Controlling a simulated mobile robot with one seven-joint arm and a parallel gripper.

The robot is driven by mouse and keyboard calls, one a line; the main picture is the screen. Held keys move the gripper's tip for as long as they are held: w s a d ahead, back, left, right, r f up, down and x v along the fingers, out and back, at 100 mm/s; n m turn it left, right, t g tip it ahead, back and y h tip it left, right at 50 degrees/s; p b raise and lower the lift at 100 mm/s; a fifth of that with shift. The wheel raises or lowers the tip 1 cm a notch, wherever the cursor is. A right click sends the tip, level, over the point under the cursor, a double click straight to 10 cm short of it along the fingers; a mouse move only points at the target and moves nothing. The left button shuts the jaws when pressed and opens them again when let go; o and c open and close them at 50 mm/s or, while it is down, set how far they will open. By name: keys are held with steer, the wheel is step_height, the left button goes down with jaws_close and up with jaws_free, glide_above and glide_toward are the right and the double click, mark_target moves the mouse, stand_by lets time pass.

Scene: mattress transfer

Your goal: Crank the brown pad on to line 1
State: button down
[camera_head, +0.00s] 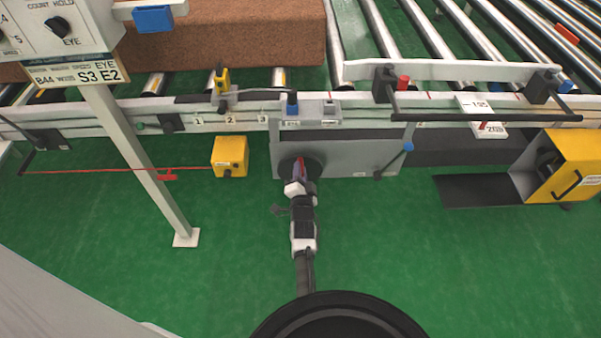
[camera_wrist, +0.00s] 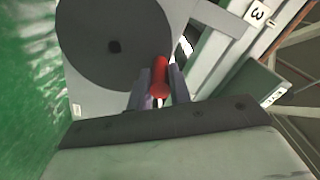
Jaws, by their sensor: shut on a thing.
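The brown pad (camera_head: 220,38) lies on the rollers at the upper left of the head view, its right end near the picture's middle. Line marks 1, 2 and 3 (camera_head: 230,120) show on the conveyor's front rail. The dark crank disc (camera_wrist: 112,40) sits on the grey housing (camera_head: 352,152) below the rail. A red crank handle (camera_wrist: 160,76) stands out from the disc near its edge. My gripper (camera_wrist: 158,92) is shut on this red handle; it also shows in front of the disc in the head view (camera_head: 299,178). My arm hides part of the disc.
A yellow box (camera_head: 230,156) with a red cord hangs left of the crank. A panel post (camera_head: 140,165) stands at left. A yellow pedal guard (camera_head: 566,168) is at right. A black bar (camera_head: 485,117) juts out from the rail. Green floor around my arm is clear.

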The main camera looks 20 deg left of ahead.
steer(key=shift+w+r, duration=0.1)
steer(key=shift+r, duration=0.05)
steer(key=c, duration=1.3)
jaws_free()
